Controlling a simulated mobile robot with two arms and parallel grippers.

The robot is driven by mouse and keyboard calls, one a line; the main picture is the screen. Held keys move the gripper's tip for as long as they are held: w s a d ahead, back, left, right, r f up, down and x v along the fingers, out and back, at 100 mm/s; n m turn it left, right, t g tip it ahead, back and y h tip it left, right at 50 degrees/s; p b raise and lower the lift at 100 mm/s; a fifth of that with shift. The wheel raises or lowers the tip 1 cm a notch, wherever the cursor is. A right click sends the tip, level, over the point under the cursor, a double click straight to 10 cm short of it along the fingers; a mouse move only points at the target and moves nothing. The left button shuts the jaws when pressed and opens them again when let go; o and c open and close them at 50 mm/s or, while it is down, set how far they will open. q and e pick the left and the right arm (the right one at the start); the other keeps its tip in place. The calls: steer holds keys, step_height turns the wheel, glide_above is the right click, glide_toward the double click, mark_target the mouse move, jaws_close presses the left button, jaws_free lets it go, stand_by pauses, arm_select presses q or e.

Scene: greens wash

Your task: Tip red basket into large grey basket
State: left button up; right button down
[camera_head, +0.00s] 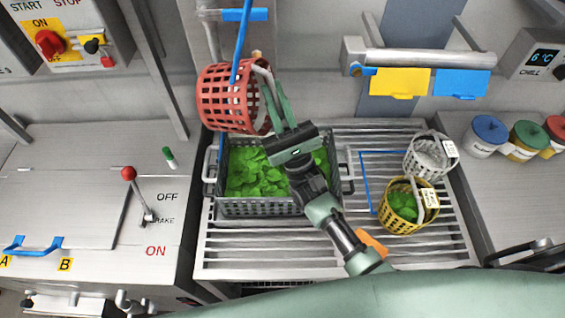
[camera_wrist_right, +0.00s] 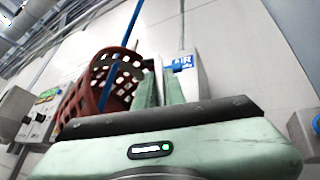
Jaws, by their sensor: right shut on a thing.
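The red basket (camera_head: 222,98) hangs in the air over the back left part of the large grey basket (camera_head: 262,208), tilted on its side. My right gripper (camera_head: 268,88) is shut on the red basket at its right side, by its pale handle. In the right wrist view the red basket (camera_wrist_right: 100,82) is left of the fingers (camera_wrist_right: 160,82). The large grey basket stands on the slatted rack and holds green leaves (camera_head: 258,172). The inside of the red basket is mostly hidden. My left gripper is not in view.
A yellow basket (camera_head: 388,212) with leaves and a white basket (camera_head: 420,160) stand on the slatted rack (camera_head: 240,262) at the right. A blue upright hose (camera_head: 240,45) passes by the red basket. A lever (camera_head: 140,200) stands on the left counter.

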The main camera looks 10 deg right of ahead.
mark_target(257, 123)
steer(key=a+f+n+g+y, duration=0.1)
steer(key=w+f+n+g+y, duration=0.1)
steer(key=a+f+n+g+p, duration=0.1)
steer(key=n+g, duration=0.1)
steer(key=shift+w+a+f+y, duration=0.25)
steer(key=shift+a+f+y, duration=0.1)
steer(key=shift+y, duration=0.05)
steer(key=f+n+g+p, duration=0.1)
steer(key=a+f+n+g+p, duration=0.1)
steer(key=g+p, duration=0.1)
steer(key=w+a+f+n+g+p, duration=0.1)
steer(key=shift+f+n+g+y+p, duration=0.15)
steer(key=shift+n+g+y+p, duration=0.15)
steer(key=shift+p, duration=0.1)
steer(key=w+a+f+n+g+h+p, duration=0.2)
steer(key=w+a+g+h, duration=0.3)
steer(key=a, duration=0.5)
steer(key=shift+f+n+g, duration=0.35)
steer(key=shift+n+g, duration=0.55)
steer(key=shift+g, duration=0.2)
